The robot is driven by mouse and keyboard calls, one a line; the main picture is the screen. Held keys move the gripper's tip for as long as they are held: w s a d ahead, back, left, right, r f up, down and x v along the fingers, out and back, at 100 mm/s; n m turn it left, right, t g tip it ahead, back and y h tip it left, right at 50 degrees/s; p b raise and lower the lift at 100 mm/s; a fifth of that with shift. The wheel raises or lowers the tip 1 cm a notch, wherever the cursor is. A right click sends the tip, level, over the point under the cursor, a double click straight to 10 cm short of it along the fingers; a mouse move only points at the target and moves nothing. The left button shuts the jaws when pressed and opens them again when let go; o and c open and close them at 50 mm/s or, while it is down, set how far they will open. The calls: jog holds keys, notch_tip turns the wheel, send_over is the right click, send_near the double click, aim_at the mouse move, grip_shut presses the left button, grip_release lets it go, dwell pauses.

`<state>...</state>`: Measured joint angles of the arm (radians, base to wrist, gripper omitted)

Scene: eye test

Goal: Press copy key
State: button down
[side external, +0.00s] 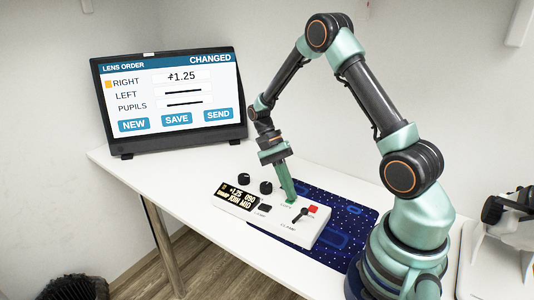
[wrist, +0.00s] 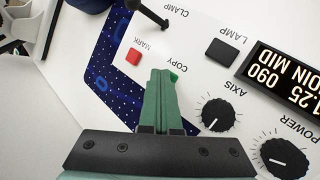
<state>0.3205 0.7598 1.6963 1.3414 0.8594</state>
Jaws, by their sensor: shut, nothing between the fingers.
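The white control box (side external: 270,222) lies on the table with the COPY label (wrist: 167,62) on its face. A small bright green key (wrist: 178,68) shows beside that label, partly hidden behind my fingers. My gripper (wrist: 163,74) is shut and empty, its green fingers pointing down at the key. In the side view my gripper (side external: 291,199) has its tips at the green key; I cannot tell whether they touch it or whether it is pressed down.
A red MARK key (wrist: 133,56), a black clamp lever (wrist: 147,14) and a black LAMP key (wrist: 221,50) are close by. The AXIS knob (wrist: 217,114) and POWER knob (wrist: 284,158) stand nearby. A screen (side external: 170,98) reads CHANGED, RIGHT +1.25. A blue mat (side external: 345,215) lies beside the box.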

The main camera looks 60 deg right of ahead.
jog(key=shift+r, duration=0.9)
jog(key=shift+r, duration=2.5)
notch_tip(320, 180, up, 7)
jog(key=n+t+h, duration=0.2)
jog(key=n+t, duration=0.3)
jog(key=n, duration=0.1)
send_over(278, 207)
jog(key=s+a+r+n+t, duration=0.2)
jog(key=a+r+n+t, duration=0.4)
jog(key=n+t, duration=0.1)
jog(key=shift+r+n+t, duration=0.3)
jog(key=shift+t, duration=0.1)
